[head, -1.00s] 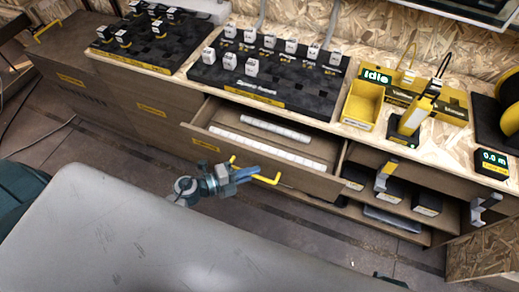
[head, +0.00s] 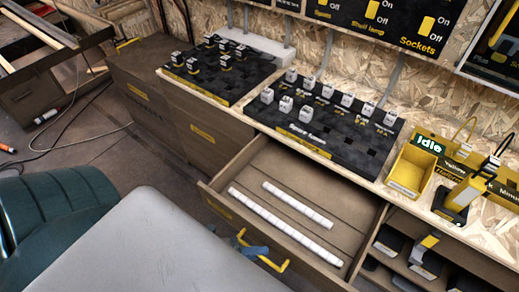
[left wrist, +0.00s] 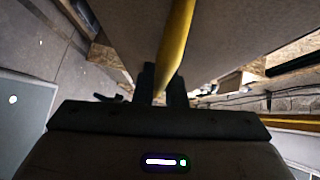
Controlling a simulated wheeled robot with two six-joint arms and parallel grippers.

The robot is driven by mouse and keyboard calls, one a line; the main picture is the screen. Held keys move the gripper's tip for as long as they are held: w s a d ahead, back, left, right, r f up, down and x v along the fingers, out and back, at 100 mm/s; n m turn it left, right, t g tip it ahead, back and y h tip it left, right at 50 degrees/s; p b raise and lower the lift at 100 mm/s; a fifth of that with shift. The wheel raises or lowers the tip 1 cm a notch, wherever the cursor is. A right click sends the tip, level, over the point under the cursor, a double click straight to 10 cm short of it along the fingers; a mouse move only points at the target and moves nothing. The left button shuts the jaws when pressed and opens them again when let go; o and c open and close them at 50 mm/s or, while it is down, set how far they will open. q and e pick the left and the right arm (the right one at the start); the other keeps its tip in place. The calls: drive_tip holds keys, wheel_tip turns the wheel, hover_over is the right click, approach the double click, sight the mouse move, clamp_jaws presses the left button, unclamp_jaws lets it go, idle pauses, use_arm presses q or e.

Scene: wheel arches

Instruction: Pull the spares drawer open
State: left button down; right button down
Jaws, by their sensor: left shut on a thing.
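The spares drawer (head: 228,210) stands well out of the wooden bench front, below the worktop. Inside it lie a long row (head: 284,225) and a shorter row (head: 298,204) of small white pieces. Its yellow bar handle (head: 275,265) is on the drawer front. My left gripper (head: 256,250) is at the handle, mostly hidden behind the grey surface in front. In the left wrist view the yellow handle (left wrist: 178,45) runs between the dark fingers of my left gripper (left wrist: 162,85), which are shut on it. My right gripper is not in view.
A grey flat surface (head: 150,245) fills the near foreground, with a green chair (head: 55,220) to its left. Dark trays with white blocks (head: 330,125) and a yellow bin (head: 410,170) stand on the worktop. Open shelves (head: 410,255) lie right of the drawer.

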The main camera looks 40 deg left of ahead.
use_arm(q)
drive_tip(key=c, duration=1.5)
unclamp_jaws()
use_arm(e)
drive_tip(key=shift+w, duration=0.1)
